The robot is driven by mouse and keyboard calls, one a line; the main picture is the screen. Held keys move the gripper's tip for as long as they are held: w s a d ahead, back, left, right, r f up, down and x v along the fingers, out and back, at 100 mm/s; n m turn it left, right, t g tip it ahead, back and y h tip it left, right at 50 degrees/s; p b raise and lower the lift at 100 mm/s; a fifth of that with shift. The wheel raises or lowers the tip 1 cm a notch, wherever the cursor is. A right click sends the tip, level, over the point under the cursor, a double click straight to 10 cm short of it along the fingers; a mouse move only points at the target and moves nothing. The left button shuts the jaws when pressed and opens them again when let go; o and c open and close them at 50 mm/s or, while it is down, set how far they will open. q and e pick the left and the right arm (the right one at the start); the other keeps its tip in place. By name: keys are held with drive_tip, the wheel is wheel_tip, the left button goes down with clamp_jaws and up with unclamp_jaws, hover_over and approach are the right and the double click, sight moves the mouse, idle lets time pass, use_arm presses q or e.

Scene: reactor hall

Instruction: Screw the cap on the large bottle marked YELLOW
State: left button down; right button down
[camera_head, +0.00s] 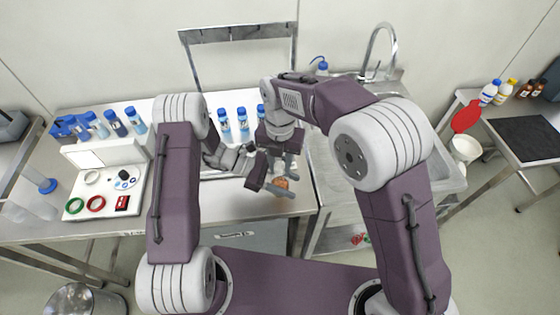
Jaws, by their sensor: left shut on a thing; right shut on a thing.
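My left gripper (281,186) is low over the front right of the bench, beside the sink. It is shut on an orange-brown object (281,183), which shows only in part between its fingers. This may be the large bottle, but no YELLOW marking can be read. My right gripper (279,160) points down just above the left one. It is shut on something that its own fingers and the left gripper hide. I cannot make out the cap or whether it touches the bottle.
Several blue-capped bottles (226,125) stand behind the grippers. A white tray (130,197) with rings lies on the left of the bench. The sink (325,165) adjoins on the right.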

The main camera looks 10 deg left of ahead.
drive_tip(key=m, duration=0.5)
drive_tip(key=shift+m, duration=0.4)
drive_tip(key=m, duration=1.2)
drive_tip(key=shift+m, duration=0.3)
drive_tip(key=m, duration=1.2)
drive_tip(key=shift+m, duration=0.3)
drive_tip(key=m, duration=0.6)
drive_tip(key=shift+f, duration=0.1)
drive_tip(key=m, duration=0.6)
drive_tip(key=shift+m, duration=0.3)
drive_tip(key=m, duration=0.3)
drive_tip(key=shift+m, duration=0.4)
drive_tip(key=c, duration=1)
unclamp_jaws()
